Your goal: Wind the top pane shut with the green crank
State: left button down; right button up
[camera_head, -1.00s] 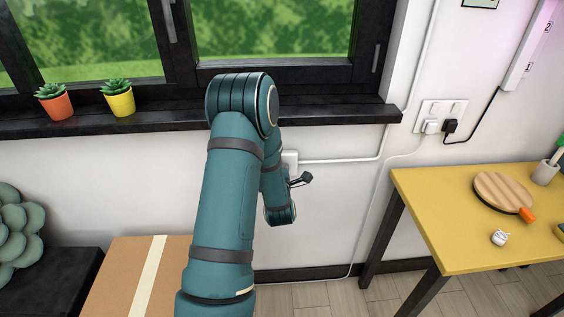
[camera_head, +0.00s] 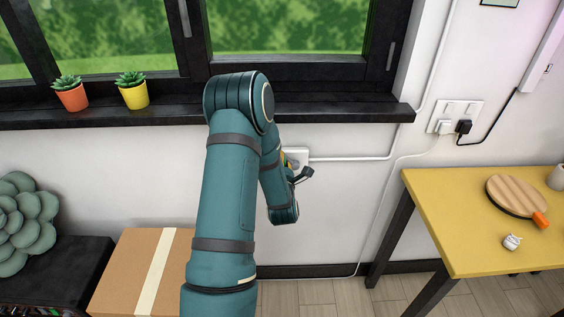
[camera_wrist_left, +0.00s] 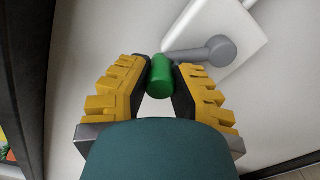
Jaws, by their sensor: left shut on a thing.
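The green crank's knob (camera_wrist_left: 161,76) sits between the yellow-padded fingers of my left gripper (camera_wrist_left: 162,74) in the left wrist view, and the fingers are shut on it. A grey crank arm and round hub (camera_wrist_left: 221,50) join it to a white wall plate (camera_wrist_left: 235,20). In the head view my left arm hides the crank, but a bit of yellow finger (camera_head: 286,161) shows beside the white wall box (camera_head: 298,153) under the sill. The window (camera_head: 285,22) shows only its lower part, so the top pane is out of view. My right gripper is not in view.
Two potted succulents, orange (camera_head: 73,97) and yellow (camera_head: 134,94), stand on the dark sill (camera_head: 340,109). A cardboard box (camera_head: 130,270) stands below my arm. A yellow table (camera_head: 450,215) with a round wooden board (camera_head: 515,194) is at the right. A white conduit (camera_head: 350,158) runs along the wall.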

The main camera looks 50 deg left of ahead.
pick_arm(q)
jog(key=c, duration=0.7)
grip_release()
jog(key=shift+a, duration=0.15)
jog(key=shift+c, duration=0.2)
jog(key=shift+s+d, duration=0.2)
jog(key=shift+d, duration=0.1)
jog(key=v, duration=1.1)
jog(key=shift+d, duration=0.2)
jog(key=shift+s, duration=0.1)
